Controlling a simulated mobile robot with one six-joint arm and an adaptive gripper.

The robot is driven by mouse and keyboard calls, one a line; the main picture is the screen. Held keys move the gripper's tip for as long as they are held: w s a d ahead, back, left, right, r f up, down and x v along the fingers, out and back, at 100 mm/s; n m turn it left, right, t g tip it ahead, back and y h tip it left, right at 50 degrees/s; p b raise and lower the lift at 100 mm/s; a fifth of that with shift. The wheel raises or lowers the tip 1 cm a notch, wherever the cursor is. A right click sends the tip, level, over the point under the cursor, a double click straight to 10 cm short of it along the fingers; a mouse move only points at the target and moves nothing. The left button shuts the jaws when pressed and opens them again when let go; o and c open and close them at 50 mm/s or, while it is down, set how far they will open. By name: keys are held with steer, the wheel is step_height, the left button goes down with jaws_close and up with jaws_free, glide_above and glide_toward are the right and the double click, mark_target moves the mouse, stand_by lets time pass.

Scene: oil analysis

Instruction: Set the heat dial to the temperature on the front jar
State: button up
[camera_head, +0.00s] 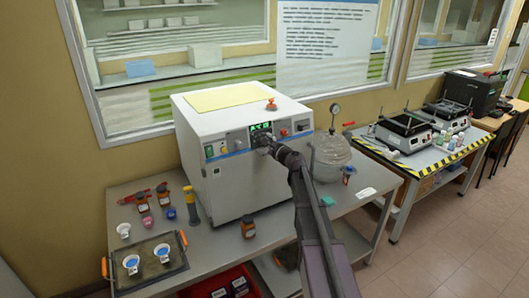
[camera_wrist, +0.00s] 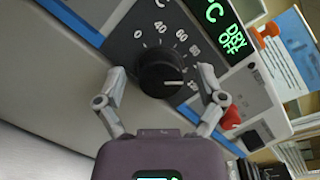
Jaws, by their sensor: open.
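The white oven (camera_head: 225,150) stands on the grey bench in the head view, with a lit green display on its front. The black heat dial (camera_wrist: 166,73) fills the middle of the wrist view, ringed by white numbers including 0, 40, 60 and 80. A pale pointer mark shows on the dial's right lower side; its exact setting is unclear. My gripper (camera_wrist: 162,78) is open, one finger on each side of the dial; contact cannot be told. In the head view, my gripper (camera_head: 264,143) covers the dial. The front brown jar (camera_head: 248,228) stands before the oven; its label is too small to read.
A tray (camera_head: 160,277) with small blue-filled cups lies at the bench's front left. Brown jars (camera_head: 163,195) and a yellow-topped cylinder (camera_head: 190,207) stand left of the oven. A covered round vessel (camera_head: 330,158) with a gauge sits close on the right.

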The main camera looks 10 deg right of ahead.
steer(key=shift+n, duration=0.3)
steer(key=n+g+p, duration=0.1)
steer(key=n, duration=0.5)
steer(key=shift+r+y+p, duration=0.1)
steer(key=shift+y+p, duration=0.2)
steer(key=shift+y, duration=0.1)
steer(key=n+g+p, duration=0.1)
steer(key=n, duration=0.5)
steer(key=shift+p, duration=0.4)
steer(key=n+g+h+p, duration=0.1)
steer(key=n, duration=0.4)
steer(key=shift+n+p, duration=0.3)
steer(key=shift+p, duration=0.05)
steer(key=n+h+p, duration=0.1)
steer(key=n, duration=0.4)
steer(key=r+p+v, duration=0.1)
steer(key=p+v, duration=0.5)
steer(key=v, duration=0.8)
steer(key=s+a+f+g+b, duration=0.4)
steer(key=s+a+f+b, duration=0.1)
steer(key=f, duration=0.6)
steer(key=s+a+f+n+g+b, duration=0.1)
steer(key=s+a+f+g+b, duration=0.3)
steer(key=f, duration=0.7)
steer(key=s+a+b, duration=0.2)
steer(key=s+b, duration=0.2)
steer(key=b, duration=0.1)
steer(key=shift+a+f+h, duration=0.3)
steer(key=shift+h, duration=0.1)
